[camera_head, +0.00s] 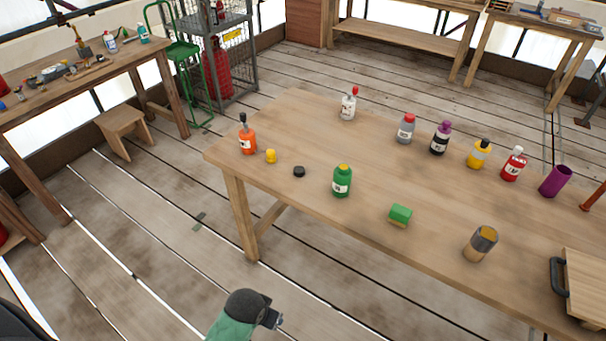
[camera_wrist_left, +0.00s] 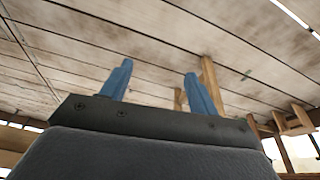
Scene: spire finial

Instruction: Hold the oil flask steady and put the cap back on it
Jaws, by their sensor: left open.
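Small bottles stand on the wooden table; their labels are too small to read. A green bottle (camera_head: 342,181) stands upright near the front edge, with a yellow top. A loose black cap (camera_head: 299,171) lies to its left, and a yellow cap-like piece (camera_head: 271,156) sits farther left. I cannot tell for sure which bottle is the oil flask. My left gripper (camera_head: 275,320) is low in front of the table, apart from everything on it. In the left wrist view its two blue fingers (camera_wrist_left: 155,70) are spread and empty. My right gripper is out of view.
An orange bottle (camera_head: 248,140) stands at the table's left corner. Several other bottles, including a white one (camera_head: 348,107), stand farther back. A green block (camera_head: 400,214), a cylinder (camera_head: 480,244) and a purple cup (camera_head: 555,181) stand to the right. The near floor is clear.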

